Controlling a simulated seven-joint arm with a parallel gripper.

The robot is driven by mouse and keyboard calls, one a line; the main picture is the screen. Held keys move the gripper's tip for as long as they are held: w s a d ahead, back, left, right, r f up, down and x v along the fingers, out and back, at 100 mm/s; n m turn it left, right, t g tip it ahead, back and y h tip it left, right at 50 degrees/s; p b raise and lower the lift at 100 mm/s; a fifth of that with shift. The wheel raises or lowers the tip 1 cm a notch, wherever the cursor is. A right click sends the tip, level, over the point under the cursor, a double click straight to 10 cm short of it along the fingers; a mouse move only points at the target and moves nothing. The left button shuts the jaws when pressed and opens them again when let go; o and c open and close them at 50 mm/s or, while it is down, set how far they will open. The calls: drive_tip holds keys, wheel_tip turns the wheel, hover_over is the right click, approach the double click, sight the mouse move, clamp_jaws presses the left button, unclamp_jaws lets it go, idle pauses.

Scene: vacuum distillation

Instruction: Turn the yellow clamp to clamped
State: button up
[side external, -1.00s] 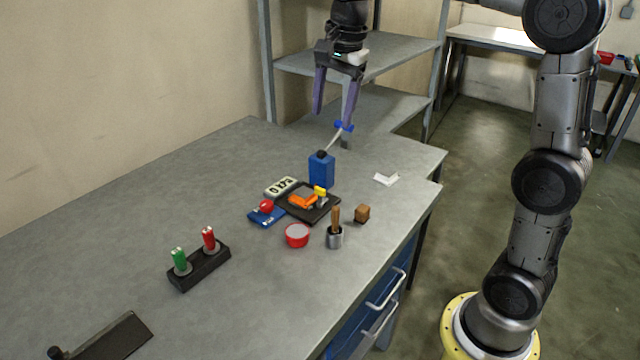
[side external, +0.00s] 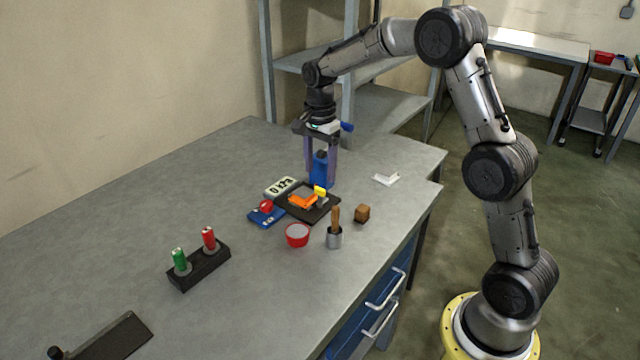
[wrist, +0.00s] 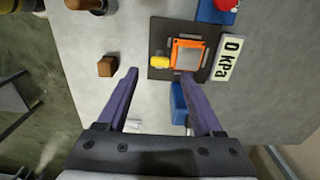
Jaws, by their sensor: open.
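The yellow clamp (side external: 320,191) sits at the back right edge of an orange frame (side external: 302,201) on a dark square plate (side external: 325,212). In the wrist view the yellow clamp (wrist: 159,61) lies beside the orange frame (wrist: 188,43), ahead of my fingertips. My gripper (side external: 320,182) is open and points down just behind the plate, around or close to the blue bottle (side external: 319,170). In the wrist view my gripper (wrist: 167,80) has its fingers spread, with the blue body (wrist: 179,104) beside the right finger. I cannot tell if they touch.
A "0 kPa" display (side external: 281,187), a blue block with a red knob (side external: 266,207), a red bowl (side external: 297,235), a metal cup with a wooden handle (side external: 335,238) and a brown cube (side external: 362,213) surround the plate.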

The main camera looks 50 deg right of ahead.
sight(320, 188)
drive_tip(key=shift+f, duration=2.55)
clamp_jaws()
